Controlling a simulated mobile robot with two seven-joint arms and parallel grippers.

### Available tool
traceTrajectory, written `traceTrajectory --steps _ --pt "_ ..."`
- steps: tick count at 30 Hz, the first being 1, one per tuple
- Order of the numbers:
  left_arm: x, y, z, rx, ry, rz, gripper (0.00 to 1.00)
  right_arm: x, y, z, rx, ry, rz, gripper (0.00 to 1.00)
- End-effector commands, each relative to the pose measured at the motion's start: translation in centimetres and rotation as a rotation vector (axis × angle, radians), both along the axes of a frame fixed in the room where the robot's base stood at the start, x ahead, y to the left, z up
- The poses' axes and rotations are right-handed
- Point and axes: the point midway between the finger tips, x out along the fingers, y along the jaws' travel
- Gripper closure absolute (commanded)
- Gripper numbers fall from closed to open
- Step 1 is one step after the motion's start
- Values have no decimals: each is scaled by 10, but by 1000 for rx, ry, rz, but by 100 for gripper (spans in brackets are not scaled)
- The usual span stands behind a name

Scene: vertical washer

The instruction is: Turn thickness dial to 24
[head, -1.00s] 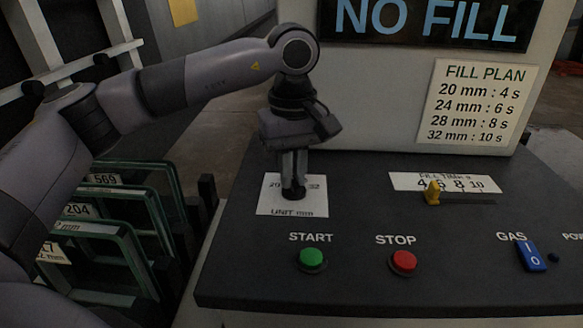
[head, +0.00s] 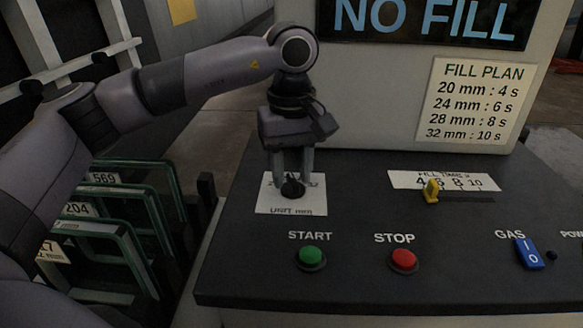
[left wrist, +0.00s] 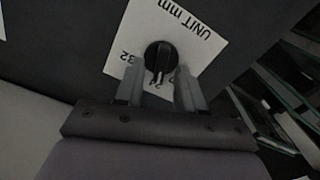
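The thickness dial (head: 292,188) is a round black knob on a white label (head: 290,209) marked "UNIT mm" on the dark panel. My left gripper (head: 292,184) points down over the dial, fingers apart, one on each side of the knob. In the left wrist view the fingertips (left wrist: 158,72) show a gap to the knob. My right gripper is not in view.
The panel holds a green START button (head: 311,257), a red STOP button (head: 403,260), a yellow fill-time slider (head: 431,190) and a blue GAS switch (head: 529,254). A fill plan sign (head: 474,100) is behind. Glass panes (head: 115,235) stand at the left.

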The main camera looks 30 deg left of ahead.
Motion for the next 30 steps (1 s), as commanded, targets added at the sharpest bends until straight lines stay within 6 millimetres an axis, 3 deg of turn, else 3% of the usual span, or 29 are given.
traceTrajectory --steps 15,30 --pt "0 -1 68 -1 -1 -1 62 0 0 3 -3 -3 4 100" --pt "0 0 71 0 0 -1 62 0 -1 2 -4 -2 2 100"
